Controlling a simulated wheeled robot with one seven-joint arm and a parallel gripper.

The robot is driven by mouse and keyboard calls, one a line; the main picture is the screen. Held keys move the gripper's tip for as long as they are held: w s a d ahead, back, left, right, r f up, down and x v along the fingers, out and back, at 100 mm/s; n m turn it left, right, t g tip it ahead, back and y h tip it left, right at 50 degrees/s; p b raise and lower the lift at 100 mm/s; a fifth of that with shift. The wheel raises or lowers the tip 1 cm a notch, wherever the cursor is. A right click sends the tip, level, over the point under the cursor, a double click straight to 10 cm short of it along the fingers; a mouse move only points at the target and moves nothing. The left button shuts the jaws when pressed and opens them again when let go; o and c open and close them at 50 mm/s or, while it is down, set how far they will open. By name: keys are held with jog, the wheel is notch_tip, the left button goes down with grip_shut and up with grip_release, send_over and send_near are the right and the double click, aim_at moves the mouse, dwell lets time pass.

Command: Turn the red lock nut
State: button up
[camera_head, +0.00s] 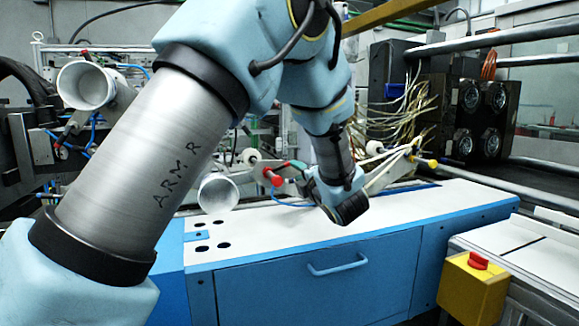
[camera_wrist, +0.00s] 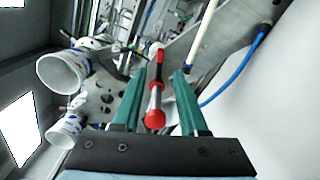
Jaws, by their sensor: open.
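A red-ended part (camera_wrist: 154,118), with a grey middle and more red at its far end, shows in the wrist view; it looks like the red lock nut. It lies between the two green fingers of my gripper (camera_wrist: 159,76), with visible gaps on both sides. My gripper is open and holds nothing. In the head view, a red knob (camera_head: 275,179) sits above the white machine top, just left of my gripper's end; the fingers are hard to make out there. I cannot tell whether the fingers surround the part or are still short of it in depth.
A blue hose (camera_wrist: 236,66) and a pale rod (camera_wrist: 206,27) run close on the right. In the head view, the white top (camera_head: 300,228) of the blue cabinet (camera_head: 320,290) is mostly clear.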

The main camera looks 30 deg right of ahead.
aim_at(287, 165)
jog(key=w, duration=0.4)
jog(key=w+p, duration=0.1)
jog(key=w, duration=0.2)
jog(key=shift+d, duration=0.4)
jog(key=shift+c, duration=0.4)
grip_shut()
dwell(0.5)
